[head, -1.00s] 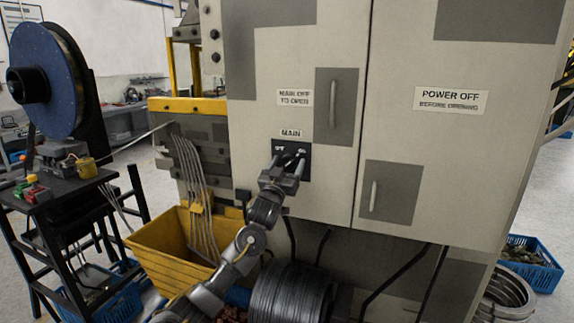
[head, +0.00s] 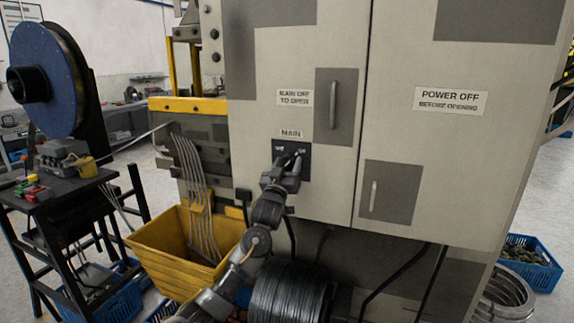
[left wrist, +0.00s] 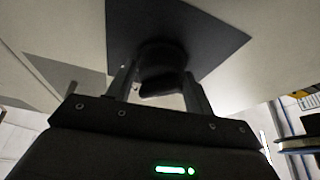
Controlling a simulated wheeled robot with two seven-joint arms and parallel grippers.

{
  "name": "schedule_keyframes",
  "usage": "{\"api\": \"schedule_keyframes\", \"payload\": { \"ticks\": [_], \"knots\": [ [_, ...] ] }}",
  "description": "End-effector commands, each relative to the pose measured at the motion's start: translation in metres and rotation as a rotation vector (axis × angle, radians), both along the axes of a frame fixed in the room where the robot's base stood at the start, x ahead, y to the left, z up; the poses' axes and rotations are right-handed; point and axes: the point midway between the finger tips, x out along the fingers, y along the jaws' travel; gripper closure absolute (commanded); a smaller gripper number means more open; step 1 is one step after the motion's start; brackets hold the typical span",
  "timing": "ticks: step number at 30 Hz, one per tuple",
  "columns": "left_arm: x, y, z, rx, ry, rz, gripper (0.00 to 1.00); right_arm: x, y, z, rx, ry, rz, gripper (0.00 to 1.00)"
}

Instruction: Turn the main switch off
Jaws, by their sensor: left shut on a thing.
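The main switch is a dark knob on a black square plate (head: 302,170) under the label MAIN (head: 291,133), on the beige cabinet front. My left gripper (head: 289,161) reaches it from below and in front. Its fingers and wrist hide most of the knob in the head view. In the left wrist view the round black knob (left wrist: 162,62) with its grip bar sits between the two fingers, and the gripper is shut on it. The exact knob angle and the position marks on the plate are hard to read. My right gripper is not in view.
The cabinet (head: 300,40) has doors with handles beside and above the switch. A yellow bin (head: 165,250) with hanging cables stands at lower left. A black coil (head: 292,290) lies below my left arm. A blue spool (head: 42,78) stands at far left.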

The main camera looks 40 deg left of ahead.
Motion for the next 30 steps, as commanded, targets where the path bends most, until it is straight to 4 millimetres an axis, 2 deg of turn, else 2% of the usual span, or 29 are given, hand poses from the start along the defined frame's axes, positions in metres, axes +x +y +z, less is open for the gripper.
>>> {"api": "schedule_keyframes", "payload": {
  "ticks": [30],
  "knots": [
    [0.001,-0.001,0.004,-0.899,-0.316,-0.003,0.71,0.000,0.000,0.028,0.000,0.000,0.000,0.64]
  ]
}}
